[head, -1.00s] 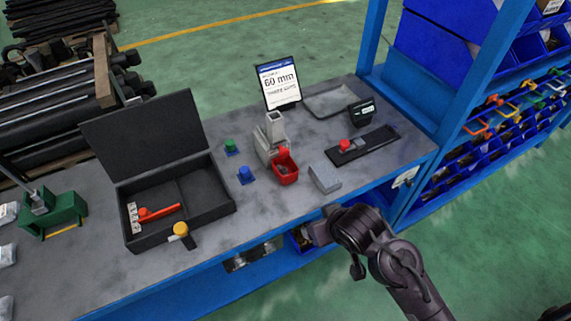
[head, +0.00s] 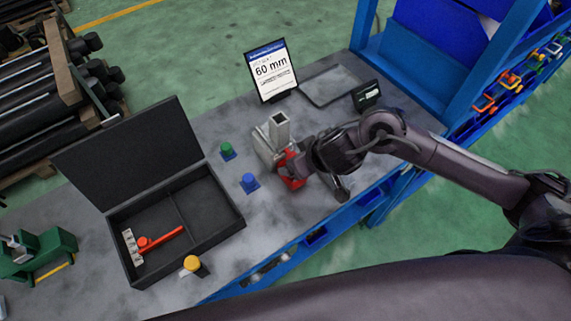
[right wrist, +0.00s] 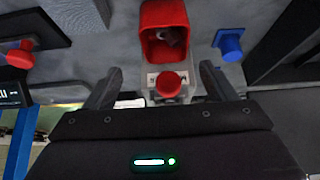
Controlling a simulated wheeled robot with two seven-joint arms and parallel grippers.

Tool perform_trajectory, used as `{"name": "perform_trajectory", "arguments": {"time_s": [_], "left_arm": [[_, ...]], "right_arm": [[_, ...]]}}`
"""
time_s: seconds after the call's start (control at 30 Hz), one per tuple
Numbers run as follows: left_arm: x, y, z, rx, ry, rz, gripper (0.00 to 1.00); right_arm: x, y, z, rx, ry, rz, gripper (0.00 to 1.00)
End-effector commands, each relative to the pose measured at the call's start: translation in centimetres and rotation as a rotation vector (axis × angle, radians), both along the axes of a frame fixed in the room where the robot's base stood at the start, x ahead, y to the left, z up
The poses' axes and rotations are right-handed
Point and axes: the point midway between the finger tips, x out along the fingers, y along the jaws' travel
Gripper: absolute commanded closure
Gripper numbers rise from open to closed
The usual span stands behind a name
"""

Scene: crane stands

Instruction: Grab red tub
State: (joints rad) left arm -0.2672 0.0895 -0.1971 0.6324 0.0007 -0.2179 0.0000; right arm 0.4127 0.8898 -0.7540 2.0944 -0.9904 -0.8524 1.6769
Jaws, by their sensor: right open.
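The red tub (head: 291,181) sits on the grey bench in front of a grey metal fixture (head: 268,150). In the head view my right gripper partly covers it. In the right wrist view the red tub (right wrist: 164,48) shows its open top, just beyond the fingertips, with something small and unclear inside. A red round knob (right wrist: 168,80) on the fixture lies between the fingers. My right gripper (right wrist: 159,80) is open, with its fingers on either side of the knob and nothing held; it also shows in the head view (head: 303,166). My left gripper is not in view.
A blue-topped peg (head: 249,182) and a green one (head: 227,149) stand left of the tub. An open black case (head: 228,217) with a red-handled tool lies farther left. A yellow knob (head: 191,263) is at its front.

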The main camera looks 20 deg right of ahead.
Motion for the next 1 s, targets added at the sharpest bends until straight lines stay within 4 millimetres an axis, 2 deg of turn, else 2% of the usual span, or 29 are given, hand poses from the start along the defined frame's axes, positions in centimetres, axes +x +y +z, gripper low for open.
{"name": "perform_trajectory", "arguments": {"time_s": [0.2,0.3,0.43,0.6,0.77,1.0], "left_arm": [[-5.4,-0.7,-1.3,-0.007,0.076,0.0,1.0],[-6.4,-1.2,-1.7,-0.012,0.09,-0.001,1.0],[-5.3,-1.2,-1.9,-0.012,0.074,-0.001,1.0],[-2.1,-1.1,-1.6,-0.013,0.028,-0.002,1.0],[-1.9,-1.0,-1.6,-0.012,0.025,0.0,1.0],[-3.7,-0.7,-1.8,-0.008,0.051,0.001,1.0]], "right_arm": [[0.9,0.6,-2.5,0.001,0.001,0.0,0.22],[1.2,1.1,-4.0,0.001,0.0,-0.001,0.22],[2.0,1.5,-5.5,0.001,-0.002,-0.001,0.22],[2.5,1.7,-6.2,0.002,-0.003,0.001,0.22],[2.4,1.7,-6.2,0.001,-0.003,0.001,0.22],[2.4,1.7,-6.2,0.002,-0.003,0.001,0.51]]}}
